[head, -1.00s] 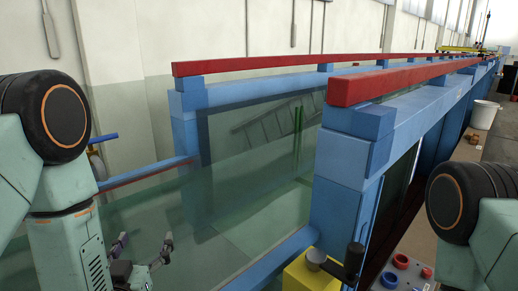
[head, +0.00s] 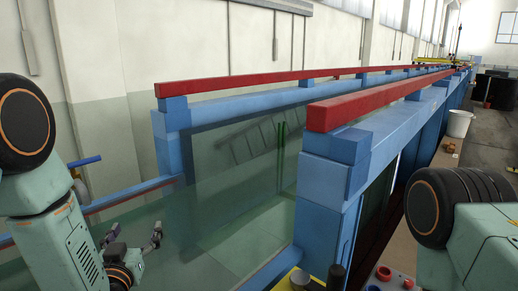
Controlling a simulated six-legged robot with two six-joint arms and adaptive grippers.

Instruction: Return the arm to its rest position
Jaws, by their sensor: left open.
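My left arm comes in from the left edge. Its gripper (head: 133,245) is open and empty, in front of the glass side of the flume (head: 225,190). I see nothing between its fingers. My right arm shows at the right edge, with only its upper links in the picture. The right gripper is out of the picture.
Blue beams (head: 330,180) with red rails (head: 375,92) run away to the back right. A yellow block (head: 284,281) and a panel with red knobs (head: 383,273) are at the bottom.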

